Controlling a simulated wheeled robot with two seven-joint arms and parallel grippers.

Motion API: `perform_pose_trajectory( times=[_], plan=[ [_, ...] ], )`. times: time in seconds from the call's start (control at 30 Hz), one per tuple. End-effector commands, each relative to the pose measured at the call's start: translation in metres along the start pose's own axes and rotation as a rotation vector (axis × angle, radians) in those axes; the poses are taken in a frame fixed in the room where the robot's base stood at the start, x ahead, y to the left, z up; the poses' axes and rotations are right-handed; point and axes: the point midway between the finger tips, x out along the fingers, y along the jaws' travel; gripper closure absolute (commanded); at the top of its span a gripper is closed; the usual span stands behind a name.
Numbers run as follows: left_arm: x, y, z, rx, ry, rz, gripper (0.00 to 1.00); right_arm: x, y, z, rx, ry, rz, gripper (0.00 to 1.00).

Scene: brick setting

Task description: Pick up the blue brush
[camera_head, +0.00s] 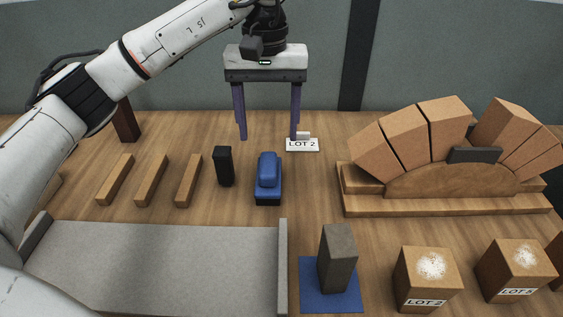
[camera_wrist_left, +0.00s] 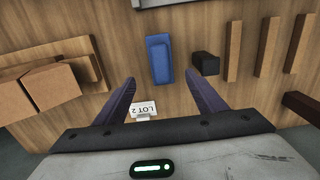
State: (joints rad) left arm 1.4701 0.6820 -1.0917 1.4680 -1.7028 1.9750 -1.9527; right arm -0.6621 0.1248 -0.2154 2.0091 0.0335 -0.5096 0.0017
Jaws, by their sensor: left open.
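The blue brush (camera_head: 268,172) stands on the wooden table near the middle, with a raised blue grip on top and a dark lower edge at its front. It also shows in the left wrist view (camera_wrist_left: 159,58), just beyond the fingertips. My left gripper (camera_head: 268,138) is open and empty, its two purple fingers pointing down above and behind the brush, apart from it. In the left wrist view the left gripper (camera_wrist_left: 164,88) has its fingers spread wide. My right gripper is not in view.
A black block (camera_head: 224,166) stands close left of the brush, with wooden strips (camera_head: 152,180) further left. A LOT 2 card (camera_head: 302,144) is behind right. A brick arch (camera_head: 450,180) is at right; a grey tray (camera_head: 150,265) and grey brick (camera_head: 338,258) are in front.

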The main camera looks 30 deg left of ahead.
Motion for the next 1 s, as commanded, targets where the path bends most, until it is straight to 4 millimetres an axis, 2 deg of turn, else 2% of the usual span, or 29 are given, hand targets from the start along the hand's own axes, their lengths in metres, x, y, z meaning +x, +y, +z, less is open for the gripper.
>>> perform_pose_trajectory(
  times=[0.23, 0.43, 0.7, 1.0],
  plan=[
    [0.037, -0.001, 0.001, 0.000, -0.004, -0.002, 0.36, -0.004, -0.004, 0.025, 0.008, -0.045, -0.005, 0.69],
    [0.057, 0.000, -0.001, -0.001, -0.003, 0.000, 0.36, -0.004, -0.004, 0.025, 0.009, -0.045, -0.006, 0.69],
    [0.094, 0.000, -0.003, -0.001, -0.003, 0.001, 0.36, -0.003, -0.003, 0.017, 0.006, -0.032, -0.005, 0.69],
    [0.098, 0.000, -0.003, -0.001, -0.001, 0.001, 0.36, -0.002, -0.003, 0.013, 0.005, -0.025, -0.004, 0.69]
  ],
)
